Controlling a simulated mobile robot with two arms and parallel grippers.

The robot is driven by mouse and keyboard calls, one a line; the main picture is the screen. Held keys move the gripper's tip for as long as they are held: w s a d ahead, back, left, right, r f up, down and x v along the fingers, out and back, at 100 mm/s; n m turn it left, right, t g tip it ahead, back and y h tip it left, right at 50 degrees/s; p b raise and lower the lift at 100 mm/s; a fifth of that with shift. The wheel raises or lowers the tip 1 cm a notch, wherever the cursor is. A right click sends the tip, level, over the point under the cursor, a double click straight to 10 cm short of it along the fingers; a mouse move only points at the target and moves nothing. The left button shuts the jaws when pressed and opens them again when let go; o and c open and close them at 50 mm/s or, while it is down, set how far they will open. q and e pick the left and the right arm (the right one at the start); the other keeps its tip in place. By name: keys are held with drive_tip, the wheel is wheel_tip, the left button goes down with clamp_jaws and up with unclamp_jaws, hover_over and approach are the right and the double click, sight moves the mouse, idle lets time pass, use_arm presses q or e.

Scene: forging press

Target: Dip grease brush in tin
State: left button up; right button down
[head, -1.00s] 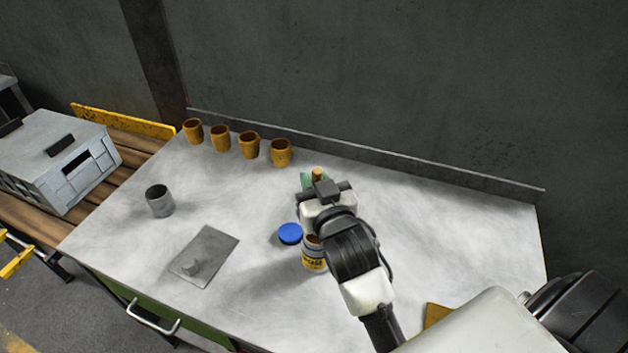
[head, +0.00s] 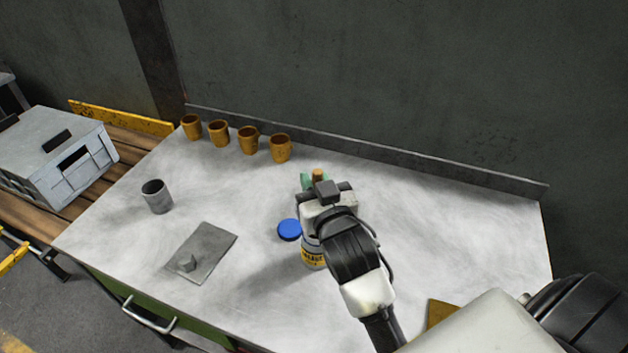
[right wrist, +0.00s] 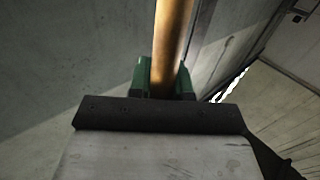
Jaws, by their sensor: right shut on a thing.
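My right gripper (head: 313,183) is shut on the wooden handle of the grease brush (head: 318,174). The handle also shows in the right wrist view (right wrist: 173,40), between the green finger pads (right wrist: 163,82). The bristles are hidden, so I cannot tell whether they touch anything. The tin (head: 312,257), with a yellow label, stands on the bench just below the gripper in the head view, partly covered by my right wrist. A blue lid (head: 289,230) lies at the tin's left. My left gripper is out of view.
The pale bench top (head: 400,215) has several orange-brown cups (head: 249,140) along its back. A grey cup (head: 157,196) and a grey plate (head: 209,248) with a small grey lump are at left. A raised strip (head: 400,155) edges the back.

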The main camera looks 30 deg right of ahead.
drive_tip(key=shift+f+b, duration=0.3)
drive_tip(key=shift+f, duration=0.2)
idle(0.3)
drive_tip(key=shift+f, duration=0.15)
idle(1.3)
wheel_tip(320, 180, up, 7)
drive_tip(key=p, duration=0.8)
idle(0.7)
drive_tip(key=s+a+f+n+y, duration=0.1)
drive_tip(key=s+a+f+y, duration=0.1)
drive_tip(key=s+f, duration=0.3)
drive_tip(key=s+a, duration=0.1)
drive_tip(key=s, duration=0.3)
drive_tip(key=shift+s+a+n+y, duration=0.2)
drive_tip(key=shift+s+n+y, duration=0.1)
drive_tip(key=shift+s, duration=0.05)
idle(0.4)
